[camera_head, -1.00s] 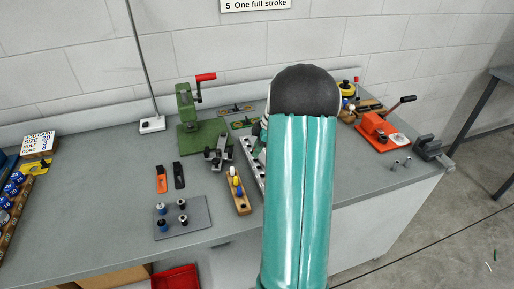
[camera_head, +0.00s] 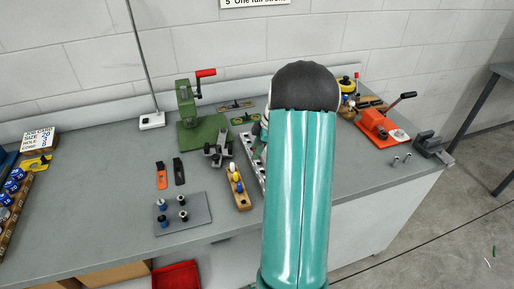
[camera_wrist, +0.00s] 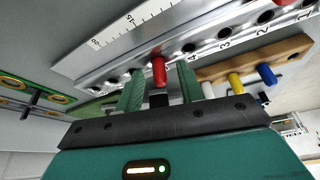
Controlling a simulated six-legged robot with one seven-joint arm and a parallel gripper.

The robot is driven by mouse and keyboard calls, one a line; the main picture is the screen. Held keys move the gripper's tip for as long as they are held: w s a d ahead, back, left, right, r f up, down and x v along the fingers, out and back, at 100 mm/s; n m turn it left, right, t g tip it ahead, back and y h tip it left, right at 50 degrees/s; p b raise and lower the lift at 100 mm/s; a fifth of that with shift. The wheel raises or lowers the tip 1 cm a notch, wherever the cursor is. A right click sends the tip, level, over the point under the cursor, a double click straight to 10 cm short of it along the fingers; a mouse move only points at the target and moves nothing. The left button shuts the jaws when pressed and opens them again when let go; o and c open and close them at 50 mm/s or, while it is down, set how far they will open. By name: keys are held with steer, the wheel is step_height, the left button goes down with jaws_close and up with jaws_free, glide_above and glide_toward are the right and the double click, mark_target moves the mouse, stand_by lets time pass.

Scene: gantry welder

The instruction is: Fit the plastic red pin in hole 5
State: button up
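In the wrist view the red pin (camera_wrist: 158,70) stands at the metal rail (camera_wrist: 110,66), in line with the hole position just past the one marked 4. Its lower end is at the rail, and I cannot see how deep it sits. My gripper (camera_wrist: 160,84) has its two green fingers on either side of the pin, with a visible gap on both sides. The gripper is open. In the head view the rail (camera_head: 247,147) shows only partly, and my arm hides the red pin and most of the gripper.
A wooden block (camera_head: 241,202) with white, yellow and blue pins lies beside the rail; it also shows in the wrist view (camera_wrist: 292,47). A grey plate (camera_head: 190,226) with several pegs, a green press (camera_head: 187,105) and an orange-based tool (camera_head: 378,131) stand on the bench.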

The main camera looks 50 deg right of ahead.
steer(key=v, duration=1.4)
steer(key=shift+f, duration=0.1)
